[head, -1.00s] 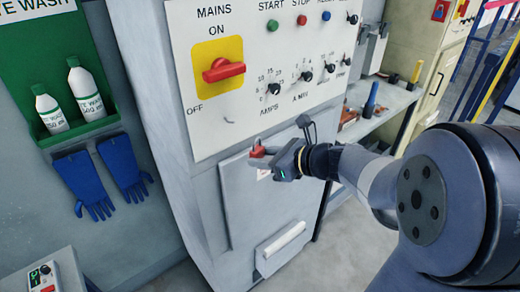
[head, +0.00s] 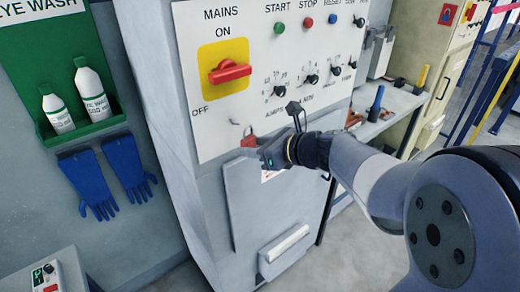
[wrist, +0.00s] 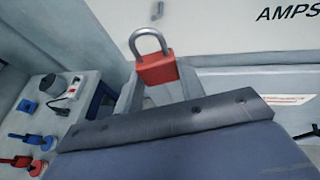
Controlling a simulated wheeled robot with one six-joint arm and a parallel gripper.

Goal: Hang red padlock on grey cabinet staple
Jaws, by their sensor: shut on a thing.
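The red padlock (head: 249,141) is at the tip of my gripper (head: 259,155), in front of the grey cabinet (head: 205,208). In the wrist view the padlock (wrist: 157,71) stands with its silver shackle up, and the far part of the shackle looks curved over. My gripper (wrist: 160,90) is shut on the lower part of the padlock's body, which is partly hidden between the fingers.
The cabinet's white control panel (head: 250,105) carries a red mains switch (head: 230,72) and several knobs close above my gripper. Blue gloves (head: 90,183) and an eye wash station (head: 45,20) are at left. A cluttered bench (head: 385,125) stands at right.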

